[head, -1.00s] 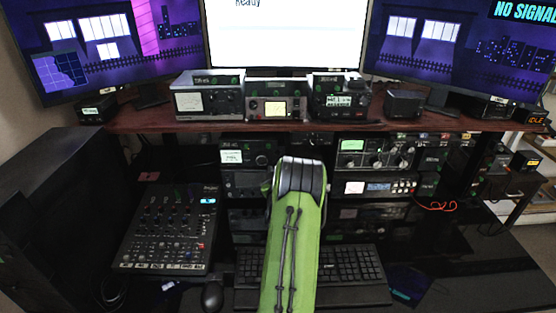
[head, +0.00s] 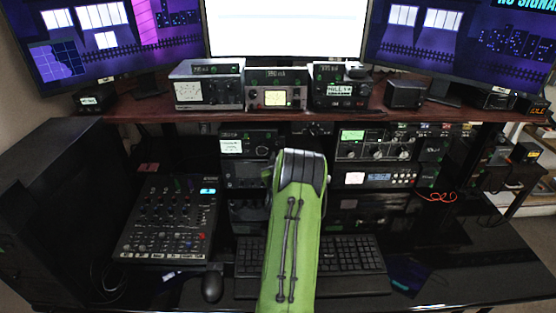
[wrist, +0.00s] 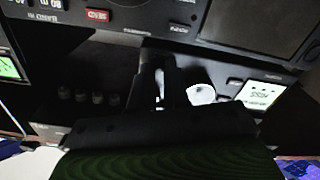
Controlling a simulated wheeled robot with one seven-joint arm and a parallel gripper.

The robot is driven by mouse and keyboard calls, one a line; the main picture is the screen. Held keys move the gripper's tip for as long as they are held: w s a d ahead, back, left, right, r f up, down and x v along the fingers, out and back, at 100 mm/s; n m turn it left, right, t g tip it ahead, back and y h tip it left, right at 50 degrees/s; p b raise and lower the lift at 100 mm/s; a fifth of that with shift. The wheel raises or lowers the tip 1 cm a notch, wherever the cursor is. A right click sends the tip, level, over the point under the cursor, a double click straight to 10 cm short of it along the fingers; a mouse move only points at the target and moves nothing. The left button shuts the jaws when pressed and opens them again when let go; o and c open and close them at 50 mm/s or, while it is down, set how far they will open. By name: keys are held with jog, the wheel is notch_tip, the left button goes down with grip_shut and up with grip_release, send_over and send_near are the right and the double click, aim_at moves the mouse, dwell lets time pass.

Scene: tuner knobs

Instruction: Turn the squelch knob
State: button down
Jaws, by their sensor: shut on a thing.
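In the wrist view my gripper (wrist: 160,88) has its two dark fingers close together at the front of a black radio panel. They are shut on a small knob, mostly hidden between them, with a pale part showing in the gap. I cannot read a squelch label. A pale round knob (wrist: 201,94) sits just right of the fingers, apart from them. In the head view my green arm covers the gripper and the part of the radio stack it reaches.
Several small knobs (wrist: 82,97) line the panel to the left, and a lit meter (wrist: 261,94) is at right. In the head view, a mixer (head: 168,220) and keyboard (head: 350,262) lie on the desk, and a shelf (head: 420,113) overhangs the radios.

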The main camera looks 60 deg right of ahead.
jog(key=shift+m+b, duration=1.05)
jog(key=shift+m, duration=1.05)
jog(key=c, duration=1.1)
grip_release()
jog(key=b+v, duration=0.8)
jog(key=v, duration=0.7)
jog(key=shift+s+a, duration=0.2)
jog(key=shift+a, duration=0.2)
jog(key=shift+w, duration=0.1)
